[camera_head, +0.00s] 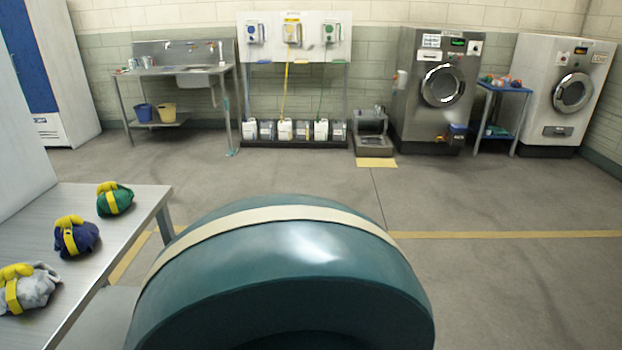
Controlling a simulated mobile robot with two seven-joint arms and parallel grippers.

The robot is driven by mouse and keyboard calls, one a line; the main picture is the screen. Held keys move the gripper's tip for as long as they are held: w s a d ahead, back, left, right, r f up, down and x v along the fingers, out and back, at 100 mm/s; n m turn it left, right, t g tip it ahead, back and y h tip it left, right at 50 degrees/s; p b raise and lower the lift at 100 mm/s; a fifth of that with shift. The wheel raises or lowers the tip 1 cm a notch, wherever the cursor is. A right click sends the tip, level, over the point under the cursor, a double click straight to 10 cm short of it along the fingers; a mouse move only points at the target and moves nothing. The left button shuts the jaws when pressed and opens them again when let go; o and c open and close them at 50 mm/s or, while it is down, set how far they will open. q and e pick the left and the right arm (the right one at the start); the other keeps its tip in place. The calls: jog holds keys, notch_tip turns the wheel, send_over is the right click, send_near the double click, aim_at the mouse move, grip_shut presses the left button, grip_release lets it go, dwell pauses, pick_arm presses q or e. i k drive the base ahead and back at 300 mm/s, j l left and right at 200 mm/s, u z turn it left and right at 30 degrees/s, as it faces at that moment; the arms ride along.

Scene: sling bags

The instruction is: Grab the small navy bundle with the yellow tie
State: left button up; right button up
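The small navy bundle (77,238) with a yellow tie sits on the metal table (140,201) at the left. It is the middle one of three bundles in a row. A green bundle (115,199) with a yellow tie lies behind it, to the right. A light grey bundle (36,288) with a yellow tie lies in front of it, to the left, near the picture's edge. The bundles are apart from each other. Neither of my grippers is in view.
A large teal rounded form with a cream band (290,255) hides the bottom middle; I cannot tell what it is. A white cabinet side (22,150) rises behind the table. A sink bench (180,70) and washing machines (437,90) stand along the wall. Open floor lies right.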

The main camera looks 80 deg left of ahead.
aim_at(73, 235)
jog(key=u, duration=4.05)
